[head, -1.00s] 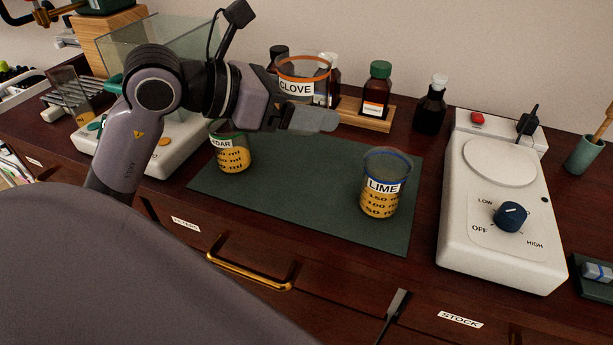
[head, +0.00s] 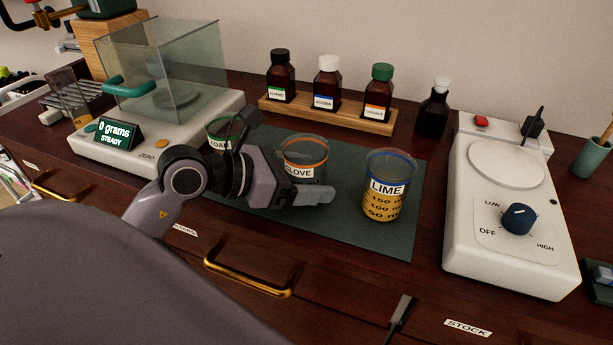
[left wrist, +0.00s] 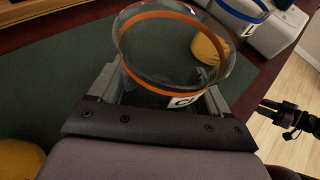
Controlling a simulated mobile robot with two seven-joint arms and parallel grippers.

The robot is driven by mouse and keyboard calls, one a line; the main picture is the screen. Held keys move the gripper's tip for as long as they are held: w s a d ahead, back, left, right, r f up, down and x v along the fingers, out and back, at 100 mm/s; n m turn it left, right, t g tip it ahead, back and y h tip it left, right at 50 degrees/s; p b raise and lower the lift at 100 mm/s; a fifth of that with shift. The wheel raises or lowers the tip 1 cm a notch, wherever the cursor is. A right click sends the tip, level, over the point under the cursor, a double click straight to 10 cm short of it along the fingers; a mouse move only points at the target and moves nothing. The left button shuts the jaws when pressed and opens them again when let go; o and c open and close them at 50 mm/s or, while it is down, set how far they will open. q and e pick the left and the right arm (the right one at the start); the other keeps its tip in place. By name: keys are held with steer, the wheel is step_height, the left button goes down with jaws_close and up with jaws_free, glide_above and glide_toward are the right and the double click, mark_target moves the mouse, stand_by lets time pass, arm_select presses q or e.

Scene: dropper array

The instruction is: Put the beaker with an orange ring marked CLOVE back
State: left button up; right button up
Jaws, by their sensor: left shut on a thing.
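The CLOVE beaker (head: 306,153) is clear glass with an orange ring and looks empty. My left gripper (head: 310,187) is shut on it and holds it upright, low over the dark green mat (head: 335,235). The near finger hides its base, so I cannot tell whether it touches the mat. In the left wrist view the beaker (left wrist: 172,50) sits between the two fingers (left wrist: 160,95). A dark gripper, apparently my right one (left wrist: 285,116), shows at the right edge of that view; its jaw state is unclear.
The LIME beaker (head: 383,190), blue-ringed with yellow contents, stands close right of CLOVE. A green-ringed beaker (head: 221,128) stands left, partly hidden by my arm. Behind are a bottle rack (head: 335,117) and a glass-sided scale (head: 130,155). A white hotplate (head: 505,230) stands right.

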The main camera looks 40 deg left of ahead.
arm_select(q)
steer(key=shift+f, duration=0.15)
steer(key=o, duration=1.3)
steer(key=shift+o, duration=0.2)
steer(key=shift+r, duration=0.2)
steer(key=v, duration=0.6)
steer(key=shift+s+b, duration=0.1)
steer(key=shift+b, duration=0.3)
steer(key=p+v, duration=0.1)
steer(key=v, duration=0.1)
steer(key=p+v, duration=0.2)
steer(key=shift+s+a+r, duration=0.1)
steer(key=shift+a+r, duration=0.05)
steer(key=shift+r, duration=0.15)
steer(key=shift+s+a+r+p, duration=0.1)
steer(key=shift+s+a+p, duration=0.25)
steer(key=shift+s+p, duration=0.25)
